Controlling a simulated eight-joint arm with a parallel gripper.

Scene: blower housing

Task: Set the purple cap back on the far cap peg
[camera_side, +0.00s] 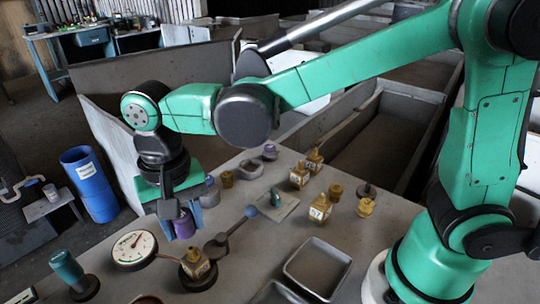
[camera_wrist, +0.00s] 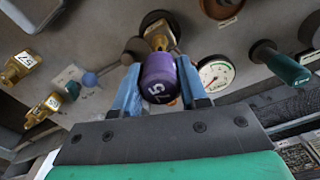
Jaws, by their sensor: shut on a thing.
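The purple cap (camera_side: 184,224) is held in my gripper (camera_side: 180,212), over the left part of the grey table. In the wrist view the cap (camera_wrist: 158,72) is between the two blue fingers, with a white marking on its end. In the side view my gripper partly covers the cap, and I cannot tell how high it is above the table. A small purple-grey piece (camera_side: 270,152) and a grey round piece (camera_side: 251,168) stand at the table's back edge. I cannot tell which of these is the far cap peg.
A dial gauge (camera_side: 134,248), a brass block (camera_side: 195,264) on a dark round base and a green-handled tool (camera_side: 68,268) are near my gripper. Several brass pieces (camera_side: 320,208) and a grey tray (camera_side: 318,268) are farther right.

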